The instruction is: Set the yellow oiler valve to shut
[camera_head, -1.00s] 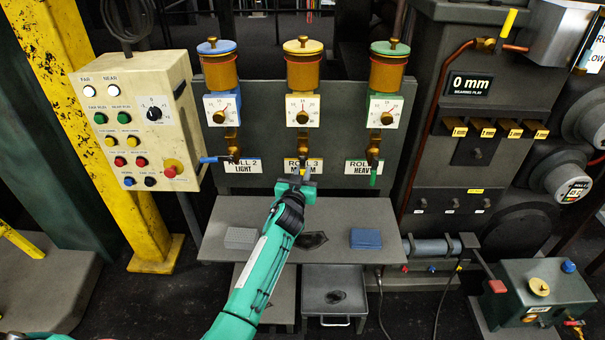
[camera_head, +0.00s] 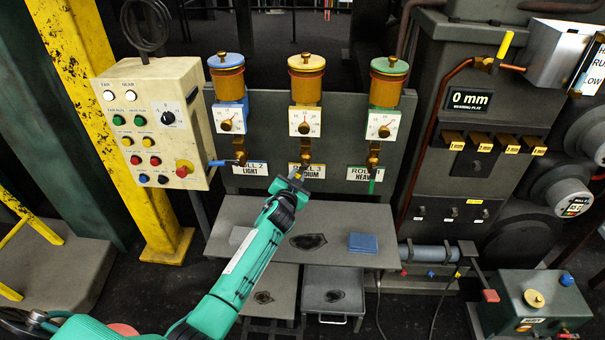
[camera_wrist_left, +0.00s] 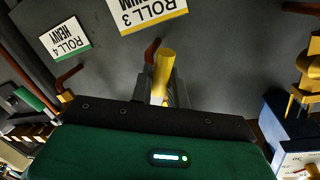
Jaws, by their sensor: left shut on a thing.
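The yellow-lidded oiler (camera_head: 306,82) is the middle one of three on the grey back panel, above the ROLL 3 MEDIUM label (camera_head: 314,171). Its brass valve (camera_head: 306,150) hangs under a white dial. The yellow valve handle (camera_wrist_left: 163,72) shows between my left gripper's fingers in the left wrist view. In the head view my left gripper (camera_head: 294,180) is in front of the panel at the label's lower left, shut on the handle. The handle seems to slant down and left from the valve; the gripper partly hides it. My right gripper is out of view.
The blue oiler's lever (camera_head: 219,163) points left, and the green oiler's lever (camera_head: 372,184) points down. Below is a grey shelf (camera_head: 345,222) with a blue block (camera_head: 365,242). A cream control box (camera_head: 152,125) stands at the left.

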